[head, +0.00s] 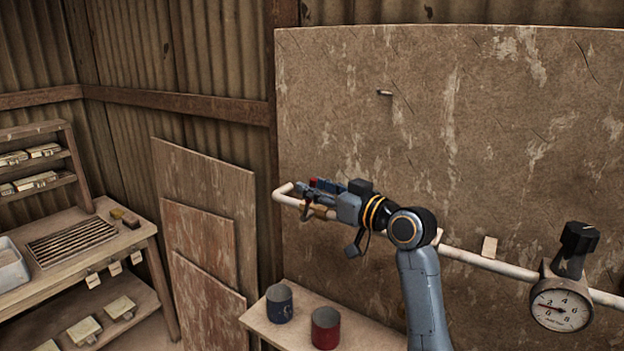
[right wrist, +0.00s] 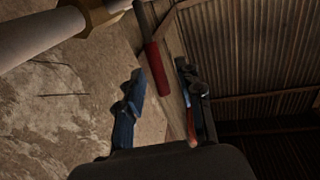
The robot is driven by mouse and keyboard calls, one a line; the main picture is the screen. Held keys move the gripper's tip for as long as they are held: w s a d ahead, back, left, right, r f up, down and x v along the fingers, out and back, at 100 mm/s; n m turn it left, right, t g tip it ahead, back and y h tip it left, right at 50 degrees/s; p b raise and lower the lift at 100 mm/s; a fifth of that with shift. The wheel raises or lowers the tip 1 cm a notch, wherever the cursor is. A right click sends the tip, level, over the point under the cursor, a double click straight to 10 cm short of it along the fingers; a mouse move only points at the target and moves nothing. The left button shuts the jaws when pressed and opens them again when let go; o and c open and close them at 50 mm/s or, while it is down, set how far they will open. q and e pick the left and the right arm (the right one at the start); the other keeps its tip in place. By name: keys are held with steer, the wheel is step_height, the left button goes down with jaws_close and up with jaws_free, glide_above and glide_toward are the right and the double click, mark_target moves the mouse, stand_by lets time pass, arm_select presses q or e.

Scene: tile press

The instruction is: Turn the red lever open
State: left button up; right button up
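The red lever (right wrist: 157,68) shows in the right wrist view, running down from a brass valve body (right wrist: 100,12) on the white pipe. In the head view the brass valve (head: 322,212) sits near the pipe's left end, and the lever is mostly hidden by my gripper. My right gripper (head: 312,195) is at the valve. In the right wrist view its two fingers are apart, with the lever showing between them and a gap on each side. I cannot tell how deep the lever lies between the fingers. My left gripper is not in view.
The white pipe (head: 470,258) runs along the board (head: 500,150) to a pressure gauge (head: 561,304) with a black knob (head: 579,238). A blue can (head: 279,303) and a red can (head: 325,328) stand on a low shelf (head: 372,334) below. A workbench (head: 140,236) stands at the left.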

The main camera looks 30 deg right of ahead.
steer(key=shift+w+a, duration=0.15)
steer(key=shift+w, duration=0.45)
jaws_close()
